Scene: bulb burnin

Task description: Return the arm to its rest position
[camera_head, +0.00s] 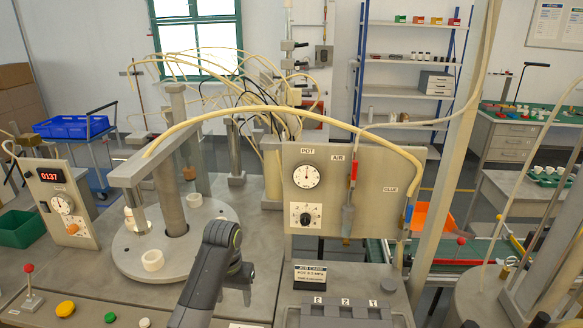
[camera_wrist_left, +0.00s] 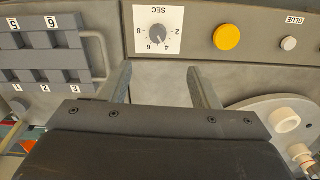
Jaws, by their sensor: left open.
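My left arm rises from the bottom centre of the head view and bends down at a dark joint. Its gripper end (camera_head: 246,295) hangs low over the front of the bench, small and partly hidden by the arm. In the left wrist view the two fingers of my left gripper (camera_wrist_left: 162,88) stand wide apart with nothing between them. Beyond them lie a SEC dial (camera_wrist_left: 158,33) and a yellow button (camera_wrist_left: 227,37) on the bench panel. My right gripper is in neither view.
A round grey turntable (camera_head: 130,262) with white rings and a column stands left of the arm. A gauge panel (camera_head: 340,165) with hoses stands behind. A numbered rack (camera_head: 345,312) is to the right. Buttons and a red-knobbed lever (camera_head: 28,285) line the front left.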

